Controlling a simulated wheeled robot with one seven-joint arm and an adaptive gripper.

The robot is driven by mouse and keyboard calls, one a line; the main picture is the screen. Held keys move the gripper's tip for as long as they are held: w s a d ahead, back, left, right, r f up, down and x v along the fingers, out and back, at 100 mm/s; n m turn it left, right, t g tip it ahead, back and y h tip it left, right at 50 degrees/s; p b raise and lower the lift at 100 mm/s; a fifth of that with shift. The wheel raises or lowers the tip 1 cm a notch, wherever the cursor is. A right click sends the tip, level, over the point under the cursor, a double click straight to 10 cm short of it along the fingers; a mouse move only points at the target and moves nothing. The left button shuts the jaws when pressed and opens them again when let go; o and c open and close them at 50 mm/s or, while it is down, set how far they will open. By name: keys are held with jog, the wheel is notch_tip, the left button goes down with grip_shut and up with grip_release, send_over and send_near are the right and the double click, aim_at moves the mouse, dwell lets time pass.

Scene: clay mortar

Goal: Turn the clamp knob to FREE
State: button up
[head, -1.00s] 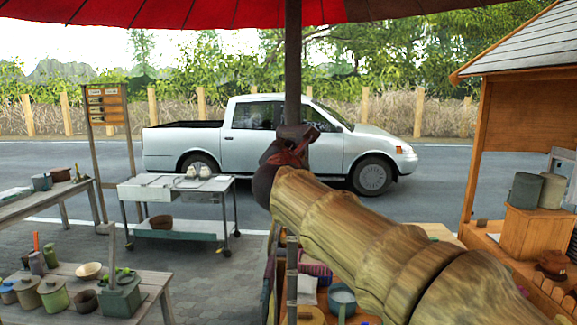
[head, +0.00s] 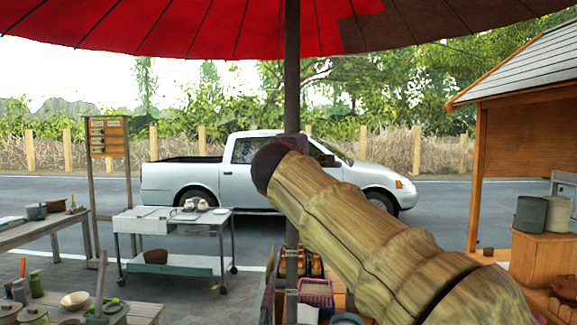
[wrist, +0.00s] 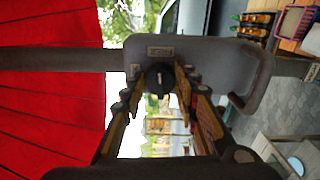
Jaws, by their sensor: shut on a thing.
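In the wrist view a dark round clamp knob (wrist: 158,75) sits on the grey clamp body (wrist: 215,62). My gripper (wrist: 159,88) has a finger on each side of the knob and is shut on it. A small label (wrist: 160,51) is beside the knob and another (wrist: 311,72) is at the right; I cannot read either. I cannot tell which way the knob points. In the head view the clamp (head: 291,141) shows only in part on the dark pole (head: 292,60); my arm hides the knob and gripper.
The red umbrella (head: 190,25) spreads overhead and also fills the left of the wrist view. A steel cart (head: 175,222), low tables with pots (head: 74,299) and a wooden stall (head: 520,150) stand around. A white pickup (head: 262,175) is on the road behind.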

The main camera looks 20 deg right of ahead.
jog(key=shift+m+b, duration=0.35)
jog(key=shift+m, duration=0.25)
jog(key=o, duration=1.1)
jog(key=v, duration=1.2)
